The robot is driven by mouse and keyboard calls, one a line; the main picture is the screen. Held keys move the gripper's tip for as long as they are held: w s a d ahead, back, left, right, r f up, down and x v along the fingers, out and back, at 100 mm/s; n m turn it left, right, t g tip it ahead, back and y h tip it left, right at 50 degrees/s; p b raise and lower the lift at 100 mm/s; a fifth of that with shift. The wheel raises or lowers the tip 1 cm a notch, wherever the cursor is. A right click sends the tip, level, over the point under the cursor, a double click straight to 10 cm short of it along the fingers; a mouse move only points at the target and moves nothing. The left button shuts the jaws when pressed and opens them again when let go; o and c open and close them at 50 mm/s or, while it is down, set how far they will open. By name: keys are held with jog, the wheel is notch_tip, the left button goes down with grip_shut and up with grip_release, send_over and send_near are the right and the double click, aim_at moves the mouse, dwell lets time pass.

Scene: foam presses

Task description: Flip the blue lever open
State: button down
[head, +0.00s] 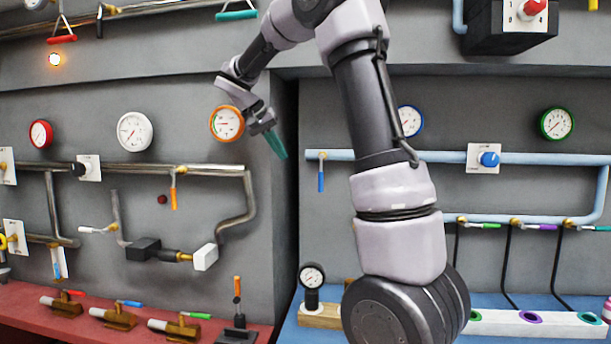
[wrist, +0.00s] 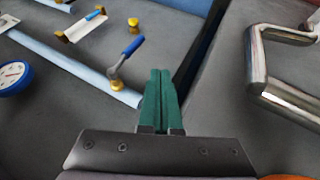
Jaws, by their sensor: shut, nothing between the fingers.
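A blue lever (head: 321,181) hangs straight down from a brass valve at the left end of the light blue pipe. The wrist view also shows the blue lever (wrist: 132,47), just left of my fingertips and apart from them. My gripper (head: 281,154) has green fingers pressed together with nothing between them. In the head view it is to the left of the lever and slightly higher, in front of the dark wall gap. In the wrist view my gripper (wrist: 161,72) points towards the wall near the pipe end.
The light blue pipe (head: 440,157) runs right along the wall, with a blue knob (head: 489,159) on a white plate. A blue-rimmed gauge (head: 409,121) is above it. Left, a metal pipe (head: 215,170) has an orange lever (head: 174,198). Another blue lever (head: 130,303) is on the red bench.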

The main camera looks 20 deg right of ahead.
aim_at(321, 175)
jog(key=d+f, duration=0.8)
jog(key=d, duration=0.1)
jog(key=shift+d, duration=0.3)
jog(key=shift+s+d+f+g+h, duration=0.2)
jog(key=shift+d+g+h, duration=0.1)
jog(key=shift+h, duration=0.1)
dwell(0.3)
jog(key=s+d+r+n+g+h, duration=0.3)
jog(key=d+n+h, duration=0.3)
jog(key=h, duration=0.9)
jog(key=shift+s+d+r+n, duration=0.15)
jog(key=shift+s+d+n, duration=0.25)
jog(key=shift+s+n, duration=0.45)
